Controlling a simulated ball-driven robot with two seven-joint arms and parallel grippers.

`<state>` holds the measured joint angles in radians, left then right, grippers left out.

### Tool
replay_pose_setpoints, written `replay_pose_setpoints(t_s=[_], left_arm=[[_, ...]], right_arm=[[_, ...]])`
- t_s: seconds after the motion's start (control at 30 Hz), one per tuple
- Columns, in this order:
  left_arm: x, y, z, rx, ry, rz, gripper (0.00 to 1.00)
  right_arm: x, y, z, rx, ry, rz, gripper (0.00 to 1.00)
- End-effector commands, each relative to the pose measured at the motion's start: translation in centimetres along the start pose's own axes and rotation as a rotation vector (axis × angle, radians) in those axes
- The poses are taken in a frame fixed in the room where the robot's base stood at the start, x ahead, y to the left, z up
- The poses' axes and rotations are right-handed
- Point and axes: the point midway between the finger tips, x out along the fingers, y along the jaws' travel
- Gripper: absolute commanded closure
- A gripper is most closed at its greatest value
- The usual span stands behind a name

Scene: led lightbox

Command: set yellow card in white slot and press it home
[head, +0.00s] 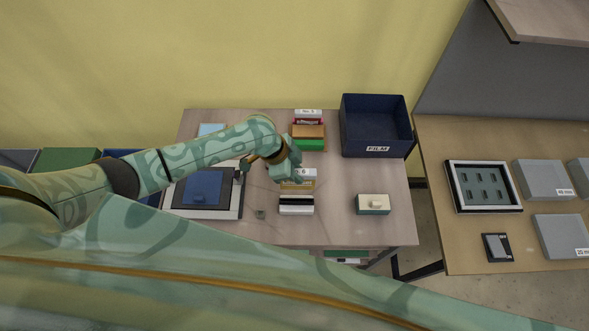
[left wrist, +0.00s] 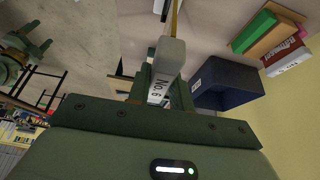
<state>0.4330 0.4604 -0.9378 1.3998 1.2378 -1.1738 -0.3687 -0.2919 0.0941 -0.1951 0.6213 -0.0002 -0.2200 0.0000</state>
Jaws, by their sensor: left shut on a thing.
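My left gripper (head: 284,170) is over the middle of the wooden table, shut on a pale block marked "No. 6" (left wrist: 166,62). A yellow strip (left wrist: 175,14) shows beyond that block in the left wrist view. In the head view the yellow card (head: 306,184) shows just below the jaws, partly hidden by them. A white and black slotted block (head: 296,205), seemingly the white slot, lies just in front of it. I cannot tell whether card and block touch. A green jointed part (left wrist: 22,52) at the left wrist view's left edge may be my right gripper; its jaws are unclear.
Green, orange, red and white blocks (head: 309,144) stand behind the gripper. A dark blue FILM bin (head: 376,149) is at the back right. A dark blue panel (head: 203,187) lies left. A cream and teal box (head: 373,205) sits right, with bare table between.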

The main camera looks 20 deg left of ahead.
Motion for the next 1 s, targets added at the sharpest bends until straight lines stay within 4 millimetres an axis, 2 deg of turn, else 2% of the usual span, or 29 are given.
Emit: replay_pose_setpoints(t_s=[0.2, 0.4, 0.7, 1.0], left_arm=[[-0.2, 0.0, 0.0, 0.002, -0.001, -0.002, 1.00], [2.0, 0.0, 1.0, 0.002, -0.001, -0.003, 1.00], [5.2, -0.1, 2.5, 0.002, -0.001, -0.003, 1.00], [6.9, -0.1, 3.3, 0.003, 0.000, -0.003, 1.00]], right_arm=[[-0.7, -1.0, 0.3, 0.002, -0.005, -0.013, 0.33], [1.2, -2.2, 0.4, 0.004, -0.003, -0.027, 0.33], [3.8, -2.0, 0.8, 0.002, -0.006, -0.023, 0.33], [5.1, -1.5, 1.1, 0.000, -0.008, -0.016, 0.33]])
